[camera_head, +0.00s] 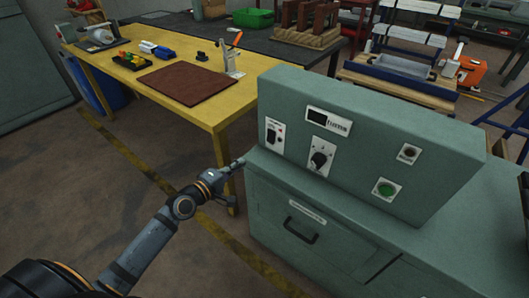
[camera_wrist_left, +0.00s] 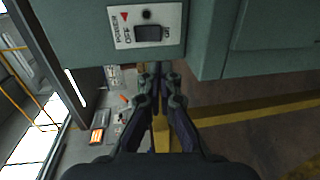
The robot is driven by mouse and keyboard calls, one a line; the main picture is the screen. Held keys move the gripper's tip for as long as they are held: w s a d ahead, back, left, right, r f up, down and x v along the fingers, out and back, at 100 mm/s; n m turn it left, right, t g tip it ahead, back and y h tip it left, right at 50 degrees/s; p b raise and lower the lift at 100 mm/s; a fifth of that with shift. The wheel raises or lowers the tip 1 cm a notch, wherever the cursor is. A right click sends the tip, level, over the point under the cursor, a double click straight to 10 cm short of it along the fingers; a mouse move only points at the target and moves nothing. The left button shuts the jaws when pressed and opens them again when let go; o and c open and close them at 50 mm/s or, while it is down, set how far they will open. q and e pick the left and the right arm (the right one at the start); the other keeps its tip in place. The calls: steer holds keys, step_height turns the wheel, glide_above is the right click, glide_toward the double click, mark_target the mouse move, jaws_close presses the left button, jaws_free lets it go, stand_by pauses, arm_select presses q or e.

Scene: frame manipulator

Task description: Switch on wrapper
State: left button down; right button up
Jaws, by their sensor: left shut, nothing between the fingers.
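The wrapper (camera_head: 380,170) is a grey-green cabinet with a sloped control panel. Its power switch plate (camera_head: 273,135) is at the panel's left end; in the left wrist view the white plate (camera_wrist_left: 130,34) reads POWER, OFF and ON around a dark rocker (camera_wrist_left: 153,37). I cannot tell which side is pressed in. My left gripper (camera_head: 241,162) is shut and empty, close to the cabinet's left edge, lower than the switch and left of it. In the left wrist view its fingertips (camera_wrist_left: 158,71) lie just below the plate, apart from the rocker. My right gripper is not in view.
The panel also carries a black knob (camera_head: 320,159), a green button (camera_head: 386,189) and a small display (camera_head: 317,116). A drawer handle (camera_head: 300,230) protrudes below. A yellow table (camera_head: 205,113) with a brown mat (camera_head: 187,83) stands behind. Floor on the left is open.

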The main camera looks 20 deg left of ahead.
mark_target(270, 142)
arm_select(q)
steer(key=shift+d+r, duration=0.1)
steer(key=shift+r, duration=0.1)
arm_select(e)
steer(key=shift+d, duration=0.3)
arm_select(q)
steer(key=shift+w, duration=0.1)
